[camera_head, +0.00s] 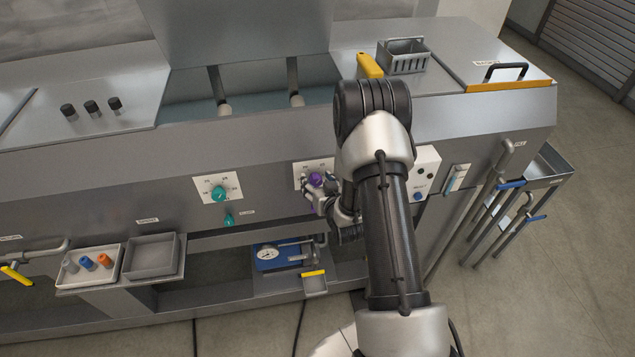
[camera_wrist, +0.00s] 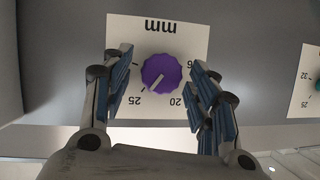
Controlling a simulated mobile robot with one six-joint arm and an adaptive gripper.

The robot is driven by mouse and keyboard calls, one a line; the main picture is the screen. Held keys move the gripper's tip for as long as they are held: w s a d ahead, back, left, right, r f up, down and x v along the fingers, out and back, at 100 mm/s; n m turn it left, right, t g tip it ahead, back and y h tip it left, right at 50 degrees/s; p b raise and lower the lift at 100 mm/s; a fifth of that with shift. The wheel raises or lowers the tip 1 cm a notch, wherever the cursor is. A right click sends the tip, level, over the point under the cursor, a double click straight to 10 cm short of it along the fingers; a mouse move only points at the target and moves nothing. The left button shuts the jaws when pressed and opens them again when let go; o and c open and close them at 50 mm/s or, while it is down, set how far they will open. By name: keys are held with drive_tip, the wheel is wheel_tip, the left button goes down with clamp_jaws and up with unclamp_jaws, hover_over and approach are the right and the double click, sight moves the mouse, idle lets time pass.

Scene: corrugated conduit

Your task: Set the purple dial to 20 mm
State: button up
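The purple dial (camera_wrist: 161,74) is on a white scale plate (camera_wrist: 157,28) marked mm, with 25 at lower left, 20 at lower right and a partly hidden number at right. Its white pointer line slants to the lower left, toward 25, in the wrist view. My gripper (camera_wrist: 160,68) is open, with one blue-padded finger on each side of the dial. A gap shows between each finger and the dial. In the head view, the purple dial (camera_head: 316,179) is partly hidden behind my gripper (camera_head: 320,192).
A teal dial (camera_head: 219,194) on its own scale plate is to the left, with a small teal knob (camera_head: 229,219) below it. A control box with buttons (camera_head: 424,168) is to the right. A blue gauge tool (camera_head: 280,255) lies on the shelf below.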

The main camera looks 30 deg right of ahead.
drive_tip(key=c, duration=1)
drive_tip(key=shift+b, duration=0.35)
drive_tip(key=n+b, duration=0.1)
drive_tip(key=n+h+b, duration=0.1)
drive_tip(key=b, duration=0.1)
drive_tip(key=shift+w+a+f, duration=0.1)
drive_tip(key=shift+a+f, duration=0.05)
drive_tip(key=shift+a, duration=0.05)
drive_tip(key=n+g+h+b, duration=0.1)
drive_tip(key=n+h+b, duration=0.1)
drive_tip(key=b, duration=0.3)
drive_tip(key=shift+a+n, duration=0.15)
drive_tip(key=shift+n, duration=0.35)
drive_tip(key=n+h+b, duration=0.2)
drive_tip(key=b, duration=0.1)
drive_tip(key=shift+a+f, duration=0.1)
drive_tip(key=shift+a, duration=0.05)
drive_tip(key=shift+n+h+b, duration=0.8)
drive_tip(key=shift+n+b, duration=0.1)
drive_tip(key=shift+n, duration=0.3)
drive_tip(key=shift+w, duration=0.1)
